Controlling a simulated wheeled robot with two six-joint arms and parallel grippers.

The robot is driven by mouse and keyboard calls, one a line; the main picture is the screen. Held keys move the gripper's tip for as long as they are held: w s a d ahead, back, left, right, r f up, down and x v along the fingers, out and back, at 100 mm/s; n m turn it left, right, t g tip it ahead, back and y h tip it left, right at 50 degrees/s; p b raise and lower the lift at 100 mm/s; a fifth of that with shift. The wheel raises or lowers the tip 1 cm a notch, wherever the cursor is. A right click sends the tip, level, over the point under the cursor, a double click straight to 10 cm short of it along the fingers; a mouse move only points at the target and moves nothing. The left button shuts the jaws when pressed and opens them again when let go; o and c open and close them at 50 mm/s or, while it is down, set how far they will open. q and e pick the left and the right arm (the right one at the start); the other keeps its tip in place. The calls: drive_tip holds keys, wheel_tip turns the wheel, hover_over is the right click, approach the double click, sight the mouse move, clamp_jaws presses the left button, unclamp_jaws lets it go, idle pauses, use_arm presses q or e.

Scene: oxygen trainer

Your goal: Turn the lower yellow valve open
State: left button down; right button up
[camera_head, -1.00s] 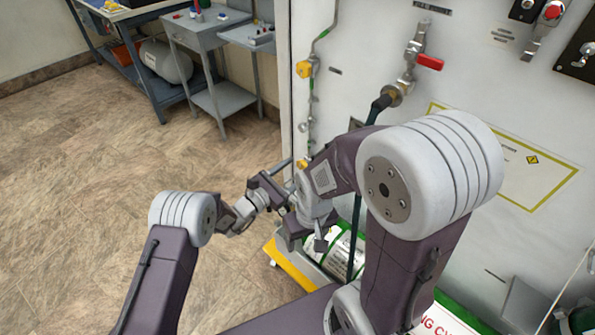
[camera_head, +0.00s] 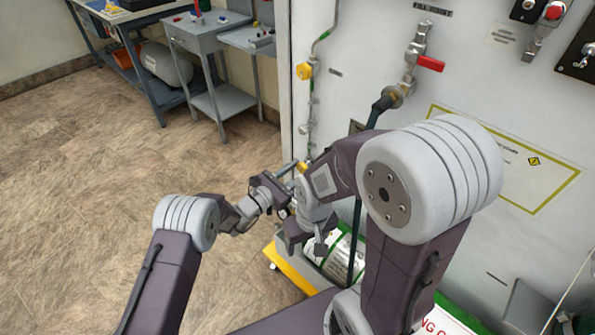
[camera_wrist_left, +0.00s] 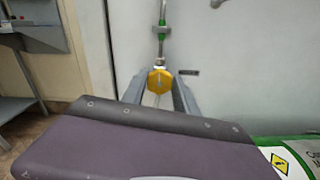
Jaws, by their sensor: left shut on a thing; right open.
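The lower yellow valve (camera_head: 302,167) is low on the pipe along the left edge of the white panel. In the left wrist view its yellow knob (camera_wrist_left: 160,80) sits between the two grey fingers. My left gripper (camera_head: 294,168) is shut on this valve; the contact itself is small and partly covered in the head view. My right gripper (camera_head: 305,246) is open and empty, lower down in front of the panel. The upper yellow valve (camera_head: 304,71) is higher on the same pipe, clear of both grippers.
A red-handled valve (camera_head: 430,63) with a dark hose stands right of the pipe. A green and white cylinder (camera_head: 340,258) on a yellow-edged base (camera_head: 290,271) is below. Grey carts (camera_head: 205,70) stand at the back left. The floor at left is clear.

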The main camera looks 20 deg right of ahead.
use_arm(q)
drive_tip(key=n, duration=0.5)
drive_tip(key=shift+w+n, duration=0.1)
drive_tip(key=shift+n, duration=0.3)
idle(0.4)
drive_tip(key=c, duration=0.9)
unclamp_jaws()
drive_tip(key=shift+c, duration=0.2)
drive_tip(key=p+v, duration=0.2)
drive_tip(key=v, duration=0.7)
